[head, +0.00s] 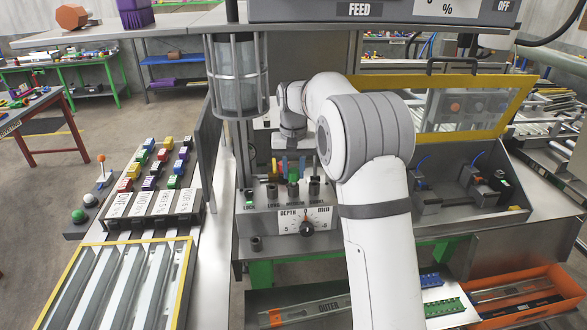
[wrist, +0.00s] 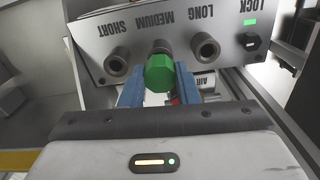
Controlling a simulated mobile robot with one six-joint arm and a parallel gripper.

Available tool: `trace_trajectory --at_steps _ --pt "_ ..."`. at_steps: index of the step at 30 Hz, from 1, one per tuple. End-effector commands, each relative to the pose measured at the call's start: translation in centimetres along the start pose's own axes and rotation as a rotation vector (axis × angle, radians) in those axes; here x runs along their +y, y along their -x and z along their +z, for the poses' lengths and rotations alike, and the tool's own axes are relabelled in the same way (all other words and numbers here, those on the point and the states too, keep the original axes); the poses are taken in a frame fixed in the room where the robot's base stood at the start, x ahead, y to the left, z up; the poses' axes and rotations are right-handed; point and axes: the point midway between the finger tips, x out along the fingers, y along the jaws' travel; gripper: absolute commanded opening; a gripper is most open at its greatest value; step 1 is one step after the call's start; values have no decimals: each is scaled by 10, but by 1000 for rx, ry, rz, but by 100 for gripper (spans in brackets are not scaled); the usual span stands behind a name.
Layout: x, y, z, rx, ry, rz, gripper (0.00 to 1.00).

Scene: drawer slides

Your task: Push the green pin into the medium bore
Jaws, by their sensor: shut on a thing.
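The green pin (wrist: 159,73) has a hexagonal head and sits between the blue fingers of my gripper (wrist: 159,90) in the wrist view. My gripper is shut on it. The medium bore (wrist: 160,46) is a dark collar directly behind the pin, under the upside-down MEDIUM label. The pin head covers much of that bore, so I cannot tell how deep the pin's tip is. In the head view the green pin (head: 293,175) shows small between the blue fingertips (head: 293,164), above the MEDIUM label, partly beside my arm.
The short bore (wrist: 117,62) and long bore (wrist: 205,45) flank the medium one. A green light (wrist: 251,42) is lit by LOCK. A DEPTH dial (head: 306,228) is on the panel front. A caged lamp-like cylinder (head: 236,75) hangs left of my arm.

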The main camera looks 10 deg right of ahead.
Motion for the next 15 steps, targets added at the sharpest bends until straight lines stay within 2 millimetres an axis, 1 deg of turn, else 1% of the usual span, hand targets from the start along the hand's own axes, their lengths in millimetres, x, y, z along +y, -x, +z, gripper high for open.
trace_trajectory --at_steps 15 --pt "0 -12 0 -1 0 0 0"
